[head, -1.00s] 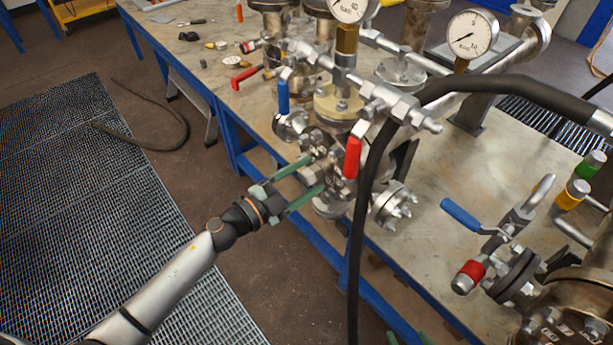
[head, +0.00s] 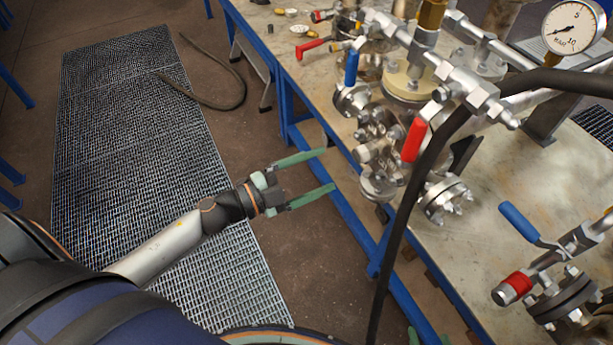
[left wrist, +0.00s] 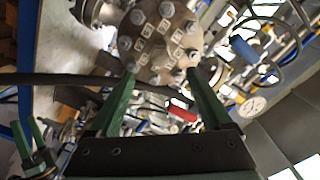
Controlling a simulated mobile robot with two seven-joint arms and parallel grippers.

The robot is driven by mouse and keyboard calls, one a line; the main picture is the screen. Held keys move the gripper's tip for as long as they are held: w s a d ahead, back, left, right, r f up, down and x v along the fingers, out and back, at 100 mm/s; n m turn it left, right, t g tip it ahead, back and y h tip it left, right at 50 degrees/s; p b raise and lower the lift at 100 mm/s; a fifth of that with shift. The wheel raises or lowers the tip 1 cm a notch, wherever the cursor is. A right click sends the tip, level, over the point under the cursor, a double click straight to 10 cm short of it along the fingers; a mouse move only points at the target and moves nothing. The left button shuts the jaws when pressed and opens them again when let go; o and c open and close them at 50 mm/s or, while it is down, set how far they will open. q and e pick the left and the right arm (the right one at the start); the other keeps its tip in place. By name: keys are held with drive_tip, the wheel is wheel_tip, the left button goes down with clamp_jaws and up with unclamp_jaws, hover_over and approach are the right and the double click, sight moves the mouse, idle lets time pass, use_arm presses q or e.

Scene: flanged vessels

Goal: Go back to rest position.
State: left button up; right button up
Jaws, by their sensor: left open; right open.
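My left gripper (head: 329,170) is open and empty, with its two green fingers apart. In the head view it is over the floor at the blue bench edge, left of the flanged vessel fittings (head: 382,150) and clear of them. In the left wrist view its fingers (left wrist: 161,78) are spread, with a round bolted flange (left wrist: 160,40) beyond the tips. Only green finger parts of my right gripper (head: 429,338) show at the bottom of the head view. Two green fingers also show at the left of the left wrist view (left wrist: 36,140).
A red-handled valve (head: 414,140) and a blue-handled valve (head: 351,68) are on the bench assembly. A thick black hose (head: 400,215) hangs down in front of the bench (head: 478,240). A pressure gauge (head: 573,27) stands at upper right. Floor grating (head: 130,130) lies at left, with open floor between.

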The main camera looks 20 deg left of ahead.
use_arm(q)
drive_tip(key=shift+v, duration=1.2)
drive_tip(key=s+a+f+n+y+p, duration=0.1)
drive_tip(key=s+f+n+y, duration=0.1)
drive_tip(key=f+n+y, duration=0.3)
drive_tip(key=s+a+f+n+y, duration=0.2)
drive_tip(key=f+n+y, duration=0.1)
drive_tip(key=f+n, duration=0.35)
drive_tip(key=s+d+f+n+g, duration=0.4)
drive_tip(key=s+f+g, duration=0.1)
drive_tip(key=s+f, duration=0.3)
drive_tip(key=shift+s+d+f+y, duration=0.2)
drive_tip(key=shift+s+y, duration=0.1)
drive_tip(key=shift+s, duration=0.25)
drive_tip(key=shift+n, duration=0.25)
